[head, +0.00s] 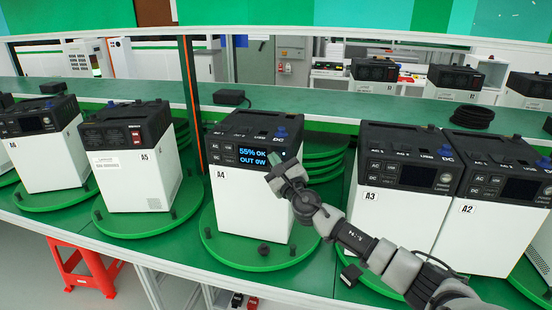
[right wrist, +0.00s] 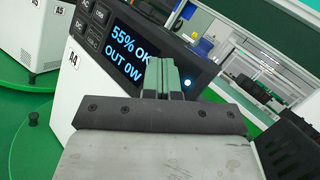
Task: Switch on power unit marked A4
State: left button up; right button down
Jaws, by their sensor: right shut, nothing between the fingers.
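The power unit marked A4 (head: 240,185) stands upright on a green round turntable (head: 235,256), a white box with a dark top. Its display is lit and reads "55% OK" and "OUT 0W"; the display also shows in the right wrist view (right wrist: 130,42). A small light (right wrist: 187,82) glows on its panel to the right of the display. My right gripper (head: 284,168) is shut and empty, in front of A4's panel at the lower right of the display. In the right wrist view its fingers (right wrist: 165,75) point at the panel; whether they touch it I cannot tell. My left gripper is not in view.
Unit A5 (head: 140,180) stands to the left on its own turntable, with a red switch showing. Units A3 (head: 385,210) and A2 (head: 487,235) stand close to the right, beside my right arm. A red stool (head: 88,268) is below the bench.

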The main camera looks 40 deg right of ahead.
jog(key=shift+s+a, duration=0.1)
jog(key=shift+s, duration=0.05)
jog(key=shift+s+a+p, duration=0.4)
jog(key=shift+a+p, duration=0.05)
dwell(0.3)
jog(key=s+a+p, duration=0.2)
jog(key=s+a, duration=0.1)
jog(key=shift+s+a+p, duration=0.1)
jog(key=shift+a+p, duration=0.3)
dwell(0.7)
